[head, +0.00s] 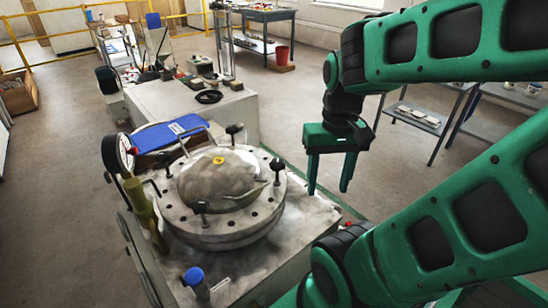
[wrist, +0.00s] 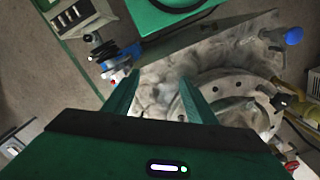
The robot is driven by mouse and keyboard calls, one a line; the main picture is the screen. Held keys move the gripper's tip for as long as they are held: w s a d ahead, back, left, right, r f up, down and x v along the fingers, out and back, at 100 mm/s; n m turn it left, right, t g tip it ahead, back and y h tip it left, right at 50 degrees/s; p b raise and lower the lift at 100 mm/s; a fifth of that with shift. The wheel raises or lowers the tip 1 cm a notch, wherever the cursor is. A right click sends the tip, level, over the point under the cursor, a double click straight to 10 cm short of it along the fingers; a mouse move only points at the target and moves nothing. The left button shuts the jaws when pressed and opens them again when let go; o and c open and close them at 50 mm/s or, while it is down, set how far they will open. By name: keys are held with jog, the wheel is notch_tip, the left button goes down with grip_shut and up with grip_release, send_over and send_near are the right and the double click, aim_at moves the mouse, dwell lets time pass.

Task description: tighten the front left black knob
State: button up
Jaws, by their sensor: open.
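The round metal test vessel (head: 235,228) has a domed lid and black knobs around its rim. The front left black knob (head: 201,207) stands upright on the flange at the near side. Other black knobs are at the back (head: 234,129) and at the right (head: 276,164). My gripper (head: 330,190) is open and empty, pointing down to the right of the vessel and apart from every knob. In the wrist view, my gripper's fingers (wrist: 148,75) are spread over bare bench top, with part of the flange (wrist: 215,90) to their right. A dark knob (wrist: 281,99) shows there; I cannot tell which.
A blue-capped valve (head: 193,277) stands at the bench's near edge. A pressure gauge (head: 126,152) and yellowish cylinder (head: 140,205) stand left of the vessel. A blue folder (head: 167,133) lies behind it. The stained bench top (head: 312,215) right of the vessel is clear.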

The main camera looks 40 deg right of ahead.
jog(key=w+r+n, duration=0.3)
jog(key=w+r, duration=0.1)
jog(key=w, duration=0.6)
jog(key=n, duration=0.4)
send_over(278, 161)
notch_tip(278, 161, down, 9)
jog(key=shift+a+f, duration=0.1)
jog(key=shift+f, duration=0.1)
jog(key=shift+m, duration=0.3)
jog(key=c, duration=1.1)
